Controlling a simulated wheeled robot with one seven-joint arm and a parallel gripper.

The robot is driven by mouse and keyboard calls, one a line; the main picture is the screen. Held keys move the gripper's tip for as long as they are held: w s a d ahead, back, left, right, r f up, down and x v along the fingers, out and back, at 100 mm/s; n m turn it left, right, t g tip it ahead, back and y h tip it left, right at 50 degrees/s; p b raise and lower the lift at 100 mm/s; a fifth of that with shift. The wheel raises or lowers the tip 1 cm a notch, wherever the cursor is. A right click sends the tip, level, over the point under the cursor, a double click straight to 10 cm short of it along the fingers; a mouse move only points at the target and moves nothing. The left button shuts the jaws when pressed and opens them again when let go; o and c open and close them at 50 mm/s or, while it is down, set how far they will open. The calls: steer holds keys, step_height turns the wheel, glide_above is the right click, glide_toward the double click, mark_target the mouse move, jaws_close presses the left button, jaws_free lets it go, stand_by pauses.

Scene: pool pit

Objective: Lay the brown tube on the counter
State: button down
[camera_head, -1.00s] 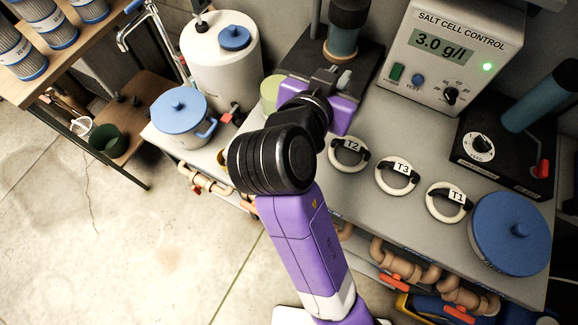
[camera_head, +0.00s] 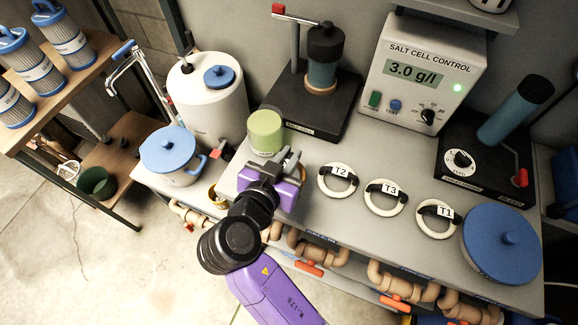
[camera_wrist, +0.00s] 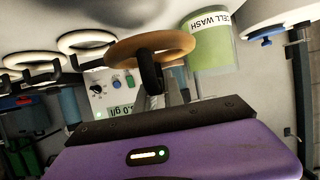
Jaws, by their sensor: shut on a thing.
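The brown tube (camera_wrist: 128,52) shows in the wrist view as a rounded, ring-like brown piece straight ahead of my gripper. In the head view my gripper (camera_head: 284,161) is low over the grey counter (camera_head: 305,215), in front of the green cell wash cup (camera_head: 265,130). The cup also shows right of the tube in the wrist view (camera_wrist: 210,48).
White rings T2 (camera_head: 325,187), T3 (camera_head: 370,204) and T1 (camera_head: 422,226) lie right of my gripper. A black stand (camera_head: 300,105) and the salt control box (camera_head: 415,65) are behind. A blue-lidded pot (camera_head: 170,155) is left, a blue lid (camera_head: 500,245) right. Free counter lies around the gripper.

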steer(key=shift+f, duration=2.7)
steer(key=shift+f, duration=0.1)
steer(key=c, duration=1.5)
jaws_free()
steer(key=shift+o, duration=0.2)
steer(key=shift+r+p, duration=0.25)
steer(key=shift+p, duration=0.05)
steer(key=b+v, duration=0.2)
steer(key=v, duration=1)
steer(key=shift+f, duration=0.1)
